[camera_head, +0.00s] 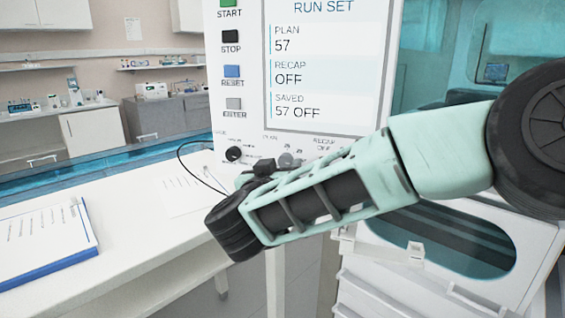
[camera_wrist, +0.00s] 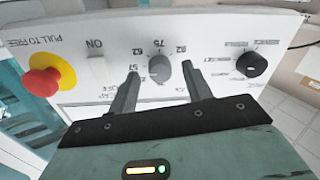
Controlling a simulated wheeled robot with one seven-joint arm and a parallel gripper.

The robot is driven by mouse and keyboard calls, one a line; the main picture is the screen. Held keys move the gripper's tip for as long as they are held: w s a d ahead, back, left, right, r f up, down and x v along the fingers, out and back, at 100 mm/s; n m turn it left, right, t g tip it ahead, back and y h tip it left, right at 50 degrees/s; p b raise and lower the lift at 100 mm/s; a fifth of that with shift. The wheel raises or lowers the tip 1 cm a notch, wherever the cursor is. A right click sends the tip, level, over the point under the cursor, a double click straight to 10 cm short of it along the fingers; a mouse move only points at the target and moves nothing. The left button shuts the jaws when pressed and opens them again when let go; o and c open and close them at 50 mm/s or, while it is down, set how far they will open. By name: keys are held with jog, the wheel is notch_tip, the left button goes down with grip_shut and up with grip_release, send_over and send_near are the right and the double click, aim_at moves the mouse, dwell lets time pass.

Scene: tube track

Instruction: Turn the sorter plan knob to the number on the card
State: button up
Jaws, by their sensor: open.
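The plan knob (camera_wrist: 160,72) is a round grey dial between the fingers of my gripper (camera_wrist: 160,68) in the wrist view, where the panel appears upside down. The labels 57, 62, 75 and 92 lie around it. The fingers are open, one at each side of the knob; I cannot tell whether they touch it. In the head view the knob (camera_head: 287,160) shows just above my arm. The screen (camera_head: 325,65) reads PLAN 57, RECAP OFF, SAVED 57 OFF. I see no card with a readable number. My fingers are hidden in the head view.
A black knob (camera_wrist: 251,64) and a red push button (camera_wrist: 43,81) on a yellow base flank the plan knob. Buttons (camera_head: 231,72) line the screen's left side. A white bench (camera_head: 150,235) holds a sheet (camera_head: 183,193) and a blue-edged clipboard (camera_head: 45,240).

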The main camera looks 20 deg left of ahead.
jog(key=shift+w, duration=0.55)
jog(key=c, duration=1)
